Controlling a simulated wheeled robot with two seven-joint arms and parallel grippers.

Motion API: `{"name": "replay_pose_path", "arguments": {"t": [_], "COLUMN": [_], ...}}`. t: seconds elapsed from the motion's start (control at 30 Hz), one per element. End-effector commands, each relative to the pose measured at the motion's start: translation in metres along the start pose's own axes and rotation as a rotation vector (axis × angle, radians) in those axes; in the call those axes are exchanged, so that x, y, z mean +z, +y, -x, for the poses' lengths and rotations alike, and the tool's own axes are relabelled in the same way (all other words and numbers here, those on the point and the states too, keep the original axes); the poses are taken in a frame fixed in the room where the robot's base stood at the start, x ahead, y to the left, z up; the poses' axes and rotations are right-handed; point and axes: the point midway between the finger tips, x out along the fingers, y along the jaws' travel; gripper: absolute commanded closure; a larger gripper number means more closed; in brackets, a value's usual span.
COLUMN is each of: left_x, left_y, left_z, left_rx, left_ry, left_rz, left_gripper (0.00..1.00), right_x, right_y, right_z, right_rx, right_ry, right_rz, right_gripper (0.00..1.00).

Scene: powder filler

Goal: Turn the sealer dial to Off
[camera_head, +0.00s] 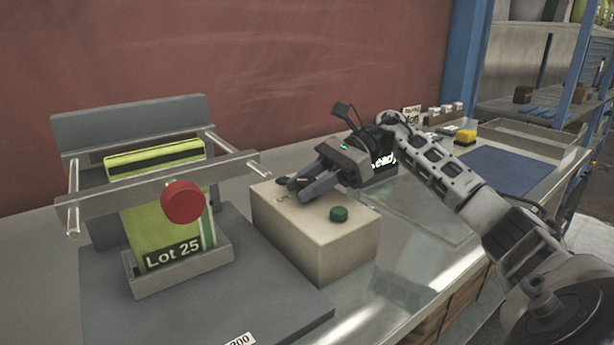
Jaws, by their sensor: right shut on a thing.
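The beige control box (318,243) stands on the bench in the middle of the view. A green button (339,214) sits on its top near the front right. My right gripper (294,188) reaches in from the right, with its fingers low over the left part of the box top. It is shut on the dark sealer dial (283,181), mostly hidden by the fingers. Which way the dial points cannot be read. The sealer (130,127) stands to the left, with a red knob (183,201) on its front bar. My left gripper is not in view.
A green pouch marked Lot 25 (168,225) stands in a grey holder (184,276) at the sealer. A blue mat (497,168), a yellow block (466,136) and a grey tray (530,136) lie further right. The bench front right of the box is clear.

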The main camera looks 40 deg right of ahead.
Motion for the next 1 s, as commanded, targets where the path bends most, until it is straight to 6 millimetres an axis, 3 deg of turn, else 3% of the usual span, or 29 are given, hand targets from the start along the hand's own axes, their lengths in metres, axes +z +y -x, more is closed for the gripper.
{"name": "replay_pose_path", "arguments": {"t": [0.33,0.9,0.93,1.0], "left_x": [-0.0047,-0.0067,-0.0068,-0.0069], "left_y": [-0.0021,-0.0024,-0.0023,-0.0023], "left_z": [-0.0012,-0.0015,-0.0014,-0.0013], "left_rx": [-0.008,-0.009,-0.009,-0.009], "left_ry": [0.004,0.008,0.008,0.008], "left_rz": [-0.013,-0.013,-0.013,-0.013], "left_gripper": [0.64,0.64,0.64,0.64], "right_x": [0.0006,-0.001,-0.001,-0.0009], "right_y": [-0.0005,0.0002,0.0001,0.0001], "right_z": [0.0008,0.0005,0.0004,0.0004], "right_rx": [0.135,0.163,0.163,0.162], "right_ry": [0.001,0.004,0.004,0.004], "right_rz": [0.058,0.068,0.068,0.068], "right_gripper": [0.9,0.9,0.59,0.45]}}
